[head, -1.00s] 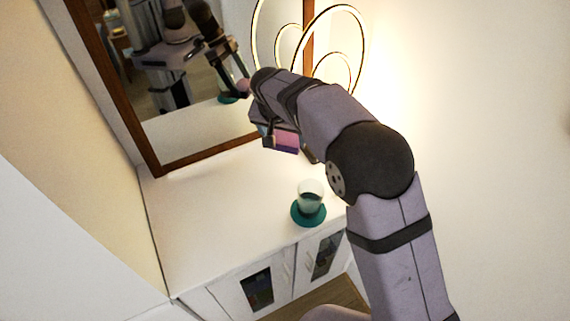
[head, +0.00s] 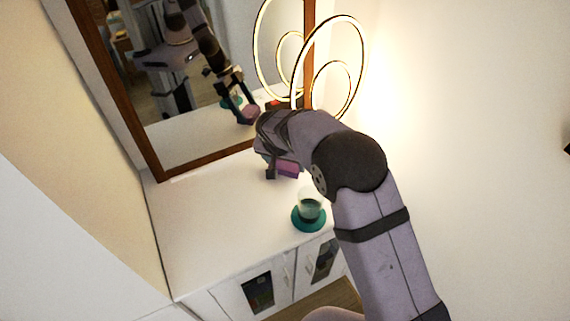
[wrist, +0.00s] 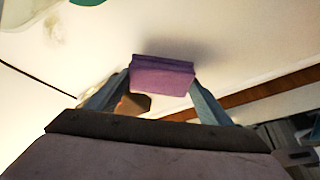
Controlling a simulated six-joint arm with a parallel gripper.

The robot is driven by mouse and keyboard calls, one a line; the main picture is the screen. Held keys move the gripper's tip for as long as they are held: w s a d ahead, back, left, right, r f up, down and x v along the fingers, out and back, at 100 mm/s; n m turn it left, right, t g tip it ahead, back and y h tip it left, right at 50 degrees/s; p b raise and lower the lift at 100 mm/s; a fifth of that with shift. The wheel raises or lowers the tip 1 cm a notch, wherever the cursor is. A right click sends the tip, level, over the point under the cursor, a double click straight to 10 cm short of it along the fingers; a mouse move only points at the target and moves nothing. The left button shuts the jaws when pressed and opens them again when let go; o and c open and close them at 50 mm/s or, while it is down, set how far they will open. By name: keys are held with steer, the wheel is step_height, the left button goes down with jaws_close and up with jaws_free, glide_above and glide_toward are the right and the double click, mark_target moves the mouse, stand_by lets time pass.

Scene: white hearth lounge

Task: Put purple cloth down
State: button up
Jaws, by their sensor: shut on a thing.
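The purple cloth (head: 288,168) is a small folded block, pinkish on its face in the head view. My gripper (head: 279,172) is shut on it. In the wrist view the cloth (wrist: 162,75) sits between the two fingertips, with a soft shadow on the white surface beyond it. The cloth is over the white cabinet top (head: 215,225), toward the mirror side. I cannot tell whether it touches the top. My arm hides part of the gripper in the head view.
A framed mirror (head: 185,155) stands behind. A glowing ring lamp (head: 363,60) is at the back right. The cabinet top's left part is clear.

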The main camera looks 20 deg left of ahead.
steer(key=shift+f, duration=0.9)
steer(key=shift+f, duration=0.2)
steer(key=o, duration=0.9)
steer(key=shift+r, duration=0.1)
steer(key=shift+r, duration=0.15)
steer(key=b+v, duration=0.2)
steer(key=v, duration=1)
steer(key=shift+s, duration=0.1)
